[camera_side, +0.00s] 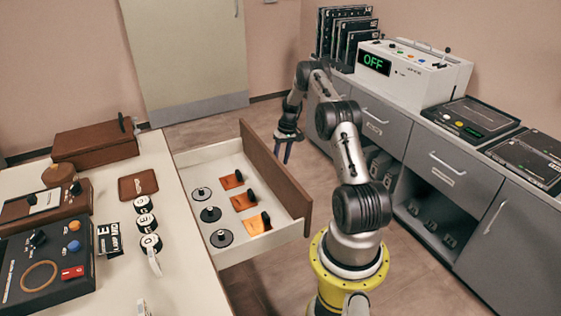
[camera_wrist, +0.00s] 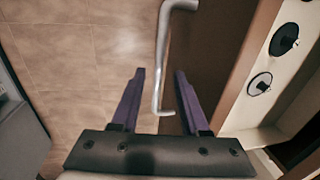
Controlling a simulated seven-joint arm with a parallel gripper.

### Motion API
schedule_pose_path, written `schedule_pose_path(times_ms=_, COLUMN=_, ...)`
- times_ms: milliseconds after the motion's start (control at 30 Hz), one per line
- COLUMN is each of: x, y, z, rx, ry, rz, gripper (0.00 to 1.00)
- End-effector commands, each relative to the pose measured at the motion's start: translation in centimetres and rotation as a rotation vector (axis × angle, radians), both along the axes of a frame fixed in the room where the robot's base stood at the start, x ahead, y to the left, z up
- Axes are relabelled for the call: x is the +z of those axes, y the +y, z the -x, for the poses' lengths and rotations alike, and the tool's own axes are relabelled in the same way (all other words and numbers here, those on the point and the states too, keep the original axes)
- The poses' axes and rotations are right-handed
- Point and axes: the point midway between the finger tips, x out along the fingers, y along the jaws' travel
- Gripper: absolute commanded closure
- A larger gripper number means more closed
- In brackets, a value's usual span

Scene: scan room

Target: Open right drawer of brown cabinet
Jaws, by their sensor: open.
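A drawer with a brown front (camera_side: 275,170) and pale inside stands pulled out of the white-topped cabinet (camera_side: 172,215) in the side view. The drawer front also shows in the wrist view (camera_wrist: 208,60). Its grey bar handle (camera_wrist: 162,65) runs between the two purple fingers of my gripper (camera_wrist: 160,75). The fingers are apart, with gaps to the handle on both sides. In the side view my gripper (camera_side: 286,150) is just beyond the far end of the drawer front, pointing down. The handle is hidden there behind the front.
The drawer holds black discs (camera_side: 210,214) and orange pieces with black grips (camera_side: 244,201). A control box (camera_side: 45,260) and small labelled cylinders (camera_side: 147,222) stand on the white top. A grey counter (camera_side: 385,120) with equipment bounds the right. Floor between is free.

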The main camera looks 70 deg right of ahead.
Motion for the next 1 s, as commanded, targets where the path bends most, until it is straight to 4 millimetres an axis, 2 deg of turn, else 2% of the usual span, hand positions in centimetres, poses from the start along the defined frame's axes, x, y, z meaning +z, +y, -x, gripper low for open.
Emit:
schedule_pose_path(times_ms=500, x=10.2, y=-1.5, z=1.4, rx=-0.002, ry=-0.001, rz=0.004, gripper=0.55)
schedule_pose_path(times_ms=700, x=12.2, y=-1.7, z=1.6, rx=-0.002, ry=-0.001, rz=0.003, gripper=0.55)
schedule_pose_path(times_ms=1000, x=12.6, y=-1.7, z=1.7, rx=0.000, ry=0.000, rz=0.001, gripper=0.55)
